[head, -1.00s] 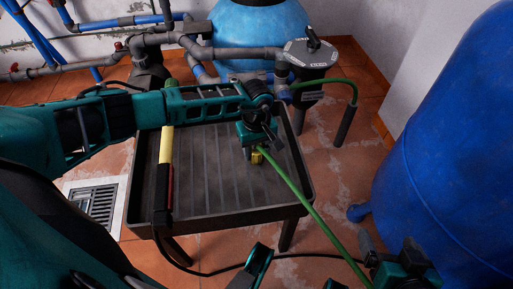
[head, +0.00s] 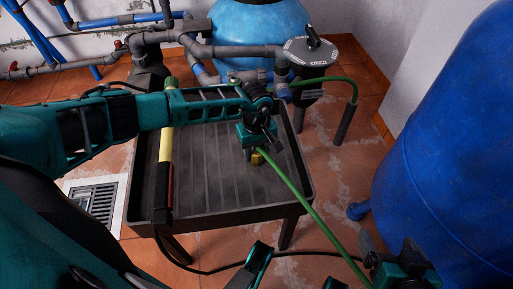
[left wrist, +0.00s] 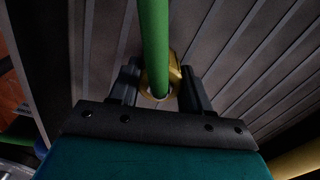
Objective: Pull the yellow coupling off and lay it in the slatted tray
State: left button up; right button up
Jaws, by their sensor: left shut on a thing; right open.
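The yellow coupling (head: 257,159) is at the end of the green hose (head: 306,205), over the slatted tray (head: 215,190). My left gripper (head: 256,150) is shut on the coupling, pointing down over the tray's right half. In the left wrist view the coupling (left wrist: 174,72) is a yellow ring around the hose end, between the two dark fingers. The hose covers part of it. I cannot tell whether it touches the slats. My right gripper (head: 369,248) is open at the lower right, near the hose; its fingers are partly hidden.
A yellow, red and black pole (head: 166,160) lies along the tray's left side. Grey pipes and a lidded grey canister (head: 308,52) stand behind the tray. A large blue tank (head: 450,130) fills the right. A floor grate (head: 96,200) is at left.

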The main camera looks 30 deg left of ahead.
pick_arm(q)
jog(key=o, duration=1.1)
jog(key=shift+o, duration=0.7)
pick_arm(e)
jog(key=shift+w+r, duration=0.1)
jog(key=shift+w, duration=0.05)
pick_arm(q)
jog(key=shift+r, duration=0.3)
notch_tip(320, 180, up, 5)
jog(key=shift+f+p, duration=0.1)
jog(key=shift+p, duration=1)
notch_tip(320, 180, up, 8)
jog(key=p, duration=0.2)
jog(key=shift+f, duration=0.25)
pick_arm(e)
jog(key=shift+s+d+r, duration=0.35)
jog(key=shift+d+r, duration=0.25)
jog(key=shift+r, duration=0.25)
